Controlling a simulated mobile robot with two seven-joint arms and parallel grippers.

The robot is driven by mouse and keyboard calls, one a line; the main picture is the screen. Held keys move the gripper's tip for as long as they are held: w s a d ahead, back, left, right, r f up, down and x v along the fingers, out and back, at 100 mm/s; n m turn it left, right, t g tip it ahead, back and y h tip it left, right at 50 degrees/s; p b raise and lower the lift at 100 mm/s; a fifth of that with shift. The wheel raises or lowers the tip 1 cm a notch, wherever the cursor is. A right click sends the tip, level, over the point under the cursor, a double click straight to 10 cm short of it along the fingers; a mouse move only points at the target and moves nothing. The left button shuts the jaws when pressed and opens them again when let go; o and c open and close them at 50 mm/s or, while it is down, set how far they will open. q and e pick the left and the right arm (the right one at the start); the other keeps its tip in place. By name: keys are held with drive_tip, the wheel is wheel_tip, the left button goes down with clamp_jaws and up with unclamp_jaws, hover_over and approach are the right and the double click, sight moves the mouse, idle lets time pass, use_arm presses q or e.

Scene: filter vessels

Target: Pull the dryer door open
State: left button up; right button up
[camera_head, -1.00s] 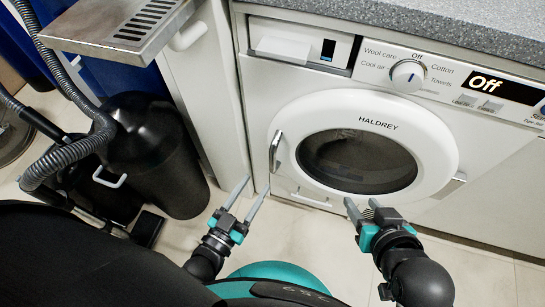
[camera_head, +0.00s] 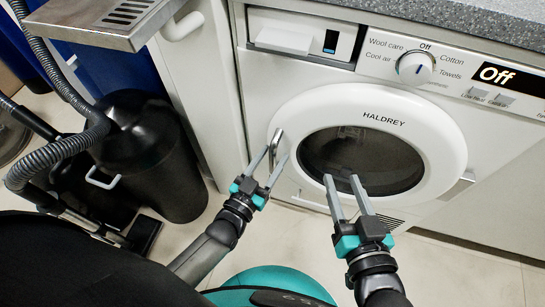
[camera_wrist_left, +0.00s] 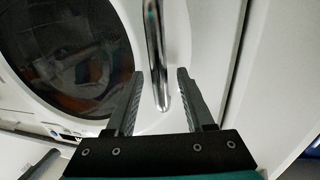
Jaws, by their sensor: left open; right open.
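The dryer door (camera_head: 440,135) is a white ring around a dark round window (camera_head: 362,160), and it is shut in the white dryer front. Its silver handle (camera_head: 274,148) is a vertical bar on the door's left side. My left gripper (camera_head: 268,165) is open at the handle's lower part. In the left wrist view the handle (camera_wrist_left: 156,60) runs down between the two open fingers (camera_wrist_left: 157,88), and no grip on it shows. My right gripper (camera_head: 341,182) is open and empty, in front of the lower part of the window.
A control panel with a knob (camera_head: 415,68) and an "Off" display (camera_head: 512,80) is above the door. A black vacuum cleaner (camera_head: 150,155) with a grey hose stands at the left. A metal drip tray (camera_head: 105,20) juts out at the upper left. Floor at the lower right is clear.

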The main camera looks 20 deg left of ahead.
use_arm(q)
drive_tip(key=shift+w+d, duration=0.1)
drive_tip(key=shift+w, duration=0.2)
clamp_jaws()
idle(0.4)
idle(1.1)
